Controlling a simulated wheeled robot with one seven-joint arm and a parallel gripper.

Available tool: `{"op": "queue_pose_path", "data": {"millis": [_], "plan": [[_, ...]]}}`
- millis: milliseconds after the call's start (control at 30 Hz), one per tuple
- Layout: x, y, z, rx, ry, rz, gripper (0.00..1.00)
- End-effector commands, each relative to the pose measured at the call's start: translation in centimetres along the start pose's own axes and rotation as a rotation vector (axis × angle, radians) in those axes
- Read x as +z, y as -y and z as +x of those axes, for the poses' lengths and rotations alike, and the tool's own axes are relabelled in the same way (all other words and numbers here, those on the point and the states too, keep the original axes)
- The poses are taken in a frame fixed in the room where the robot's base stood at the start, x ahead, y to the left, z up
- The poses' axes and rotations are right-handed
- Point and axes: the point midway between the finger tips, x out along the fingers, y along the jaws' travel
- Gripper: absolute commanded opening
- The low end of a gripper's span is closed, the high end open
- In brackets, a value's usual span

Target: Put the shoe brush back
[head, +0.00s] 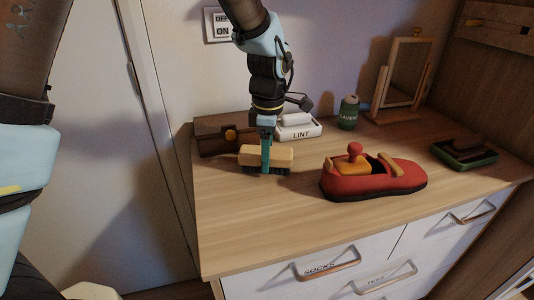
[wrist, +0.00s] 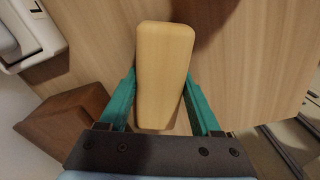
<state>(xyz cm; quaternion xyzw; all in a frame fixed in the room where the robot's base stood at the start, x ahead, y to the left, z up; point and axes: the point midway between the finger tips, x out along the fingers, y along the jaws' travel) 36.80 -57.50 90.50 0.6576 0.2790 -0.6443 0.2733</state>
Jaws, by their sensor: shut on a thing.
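The shoe brush (head: 281,156) has a pale wooden back and dark bristles pointing down. My gripper (head: 266,160) is shut on it, one teal finger showing across its near side. In the wrist view the brush's wooden back (wrist: 164,70) lies between the two teal fingers of my gripper (wrist: 160,95). The brush is at or just above the dresser top (head: 260,220), at the left; I cannot tell whether the bristles touch.
A red shoe-shaped holder (head: 370,182) stands right of the brush. A white LINT box (head: 299,131), a green tin (head: 348,113) and a mirror (head: 408,75) stand behind. A green tray (head: 465,153) with a dark item is at the far right. The front left top is clear.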

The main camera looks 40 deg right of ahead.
Motion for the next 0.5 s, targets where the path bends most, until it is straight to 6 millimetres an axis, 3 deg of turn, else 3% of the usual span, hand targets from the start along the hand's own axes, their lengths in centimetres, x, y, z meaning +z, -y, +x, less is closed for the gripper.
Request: {"op": "queue_pose_path", "data": {"millis": [133,167,400,500], "plan": [[0.02,-0.01,0.16,0.000,0.000,0.000,0.20],[0.02,-0.01,0.14,0.000,0.000,0.000,0.67],[0.01,0.00,0.10,0.000,0.000,0.000,0.94],[0.01,-0.01,0.09,0.000,0.000,0.000,0.95]]}}
